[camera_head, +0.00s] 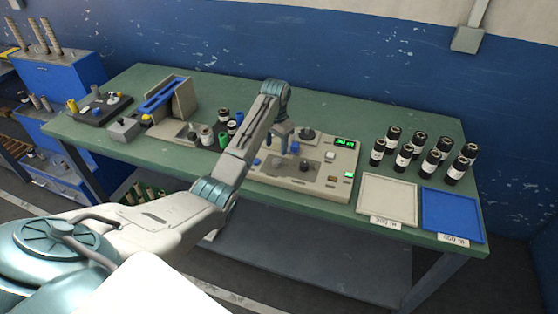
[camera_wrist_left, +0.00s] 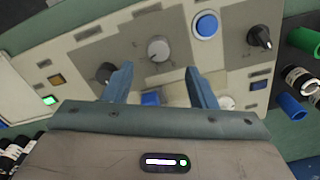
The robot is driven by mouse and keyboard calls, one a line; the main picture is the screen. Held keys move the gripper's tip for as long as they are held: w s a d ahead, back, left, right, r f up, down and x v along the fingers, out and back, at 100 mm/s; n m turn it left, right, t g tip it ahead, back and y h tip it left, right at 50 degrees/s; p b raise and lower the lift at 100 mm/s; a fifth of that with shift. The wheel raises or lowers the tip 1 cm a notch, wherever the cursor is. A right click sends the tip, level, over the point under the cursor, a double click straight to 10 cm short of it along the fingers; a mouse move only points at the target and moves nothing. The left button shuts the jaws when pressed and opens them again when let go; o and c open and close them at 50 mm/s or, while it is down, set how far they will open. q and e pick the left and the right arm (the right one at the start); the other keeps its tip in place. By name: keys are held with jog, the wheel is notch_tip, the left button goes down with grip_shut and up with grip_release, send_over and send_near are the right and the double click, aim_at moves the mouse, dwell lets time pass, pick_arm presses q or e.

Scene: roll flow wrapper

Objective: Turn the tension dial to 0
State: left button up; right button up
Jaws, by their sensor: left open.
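The control panel (camera_head: 262,177) is a beige machine face on the green table. My left gripper (camera_head: 284,143) hangs over it, fingers down, open and empty. In the left wrist view the left gripper (camera_wrist_left: 157,72) spreads its two blue fingers, and a round grey dial (camera_wrist_left: 158,49) with tick marks around it shows between and just beyond the tips. A black knob (camera_wrist_left: 105,73) is by the left finger, and a black pointer knob (camera_wrist_left: 260,38) is at the upper right. Labels are too small to read, so I cannot tell which is the tension dial or its setting. Contact is not visible.
A blue button (camera_wrist_left: 206,24) sits right of the grey dial; another (camera_wrist_left: 150,98) is partly hidden by my gripper. Several black-and-white rolls (camera_head: 404,157), a beige tray (camera_head: 388,200) and a blue tray (camera_head: 450,215) stand to the right. A green display (camera_head: 345,142) is lit.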

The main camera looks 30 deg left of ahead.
aim_at(277, 160)
pick_arm(q)
jog(key=f, duration=0.2)
jog(key=f+p, duration=0.1)
jog(key=f, duration=0.2)
jog(key=shift+s+d+f, duration=0.1)
jog(key=shift+d+f, duration=0.1)
jog(key=shift+f, duration=0.05)
jog(key=shift+a+f, duration=0.1)
jog(key=shift+f, duration=0.6)
pick_arm(e)
jog(key=shift+s+d+r, duration=0.45)
jog(key=shift+d+r, duration=0.3)
jog(key=shift+d, duration=0.05)
pick_arm(q)
jog(key=c, duration=1)
jog(key=shift+r, duration=0.1)
pick_arm(e)
jog(key=shift+w+a+r, duration=0.1)
jog(key=shift+a, duration=0.55)
